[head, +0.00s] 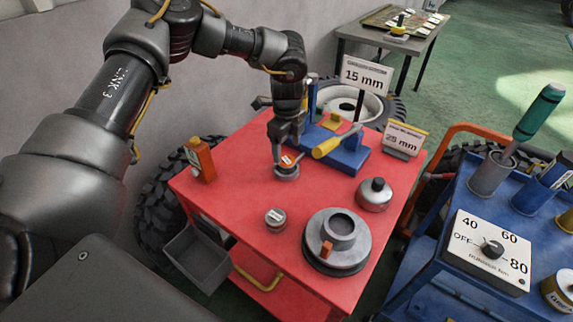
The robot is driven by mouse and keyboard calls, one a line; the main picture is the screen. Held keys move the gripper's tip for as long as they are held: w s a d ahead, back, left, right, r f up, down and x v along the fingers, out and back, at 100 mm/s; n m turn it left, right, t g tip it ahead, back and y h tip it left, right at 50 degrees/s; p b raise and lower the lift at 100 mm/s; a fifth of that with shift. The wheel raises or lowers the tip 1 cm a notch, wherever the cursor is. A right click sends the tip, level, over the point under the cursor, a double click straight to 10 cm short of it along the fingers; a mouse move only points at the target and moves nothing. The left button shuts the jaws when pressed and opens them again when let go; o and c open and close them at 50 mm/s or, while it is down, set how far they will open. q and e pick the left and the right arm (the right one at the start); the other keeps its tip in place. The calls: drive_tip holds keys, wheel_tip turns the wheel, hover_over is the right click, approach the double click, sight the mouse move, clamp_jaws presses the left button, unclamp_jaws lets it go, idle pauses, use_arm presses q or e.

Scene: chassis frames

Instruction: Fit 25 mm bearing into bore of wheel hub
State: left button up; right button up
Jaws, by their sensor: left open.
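The wheel hub (354,262) is a grey round flange lying flat on the red cart top, with a raised collar and round bore facing up. A small grey ring-like piece with a label (275,218) stands left of the hub. Which piece is the 25 mm bearing is not readable.
A blue fixture with a yellow-handled lever (345,153), a "15 mm" sign (365,76) and a "25 mm" sign (404,139) stand behind. A round grey pot (375,195) is right of the hub, an orange bottle (201,160) at left. A blue cart (440,250) stands right.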

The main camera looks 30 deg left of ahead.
sight(287, 161)
use_arm(q)
wheel_tip(287, 161, down, 4)
drive_tip(key=shift+f+p, duration=0.25)
drive_tip(key=shift+p, duration=0.35)
drive_tip(key=shift+f, duration=0.25)
drive_tip(key=c, duration=1.5)
drive_tip(key=shift+o, duration=0.2)
use_arm(e)
drive_tip(key=shift+a+r, duration=0.15)
drive_tip(key=shift+r, duration=0.45)
use_arm(q)
drive_tip(key=shift+r, duration=0.1)
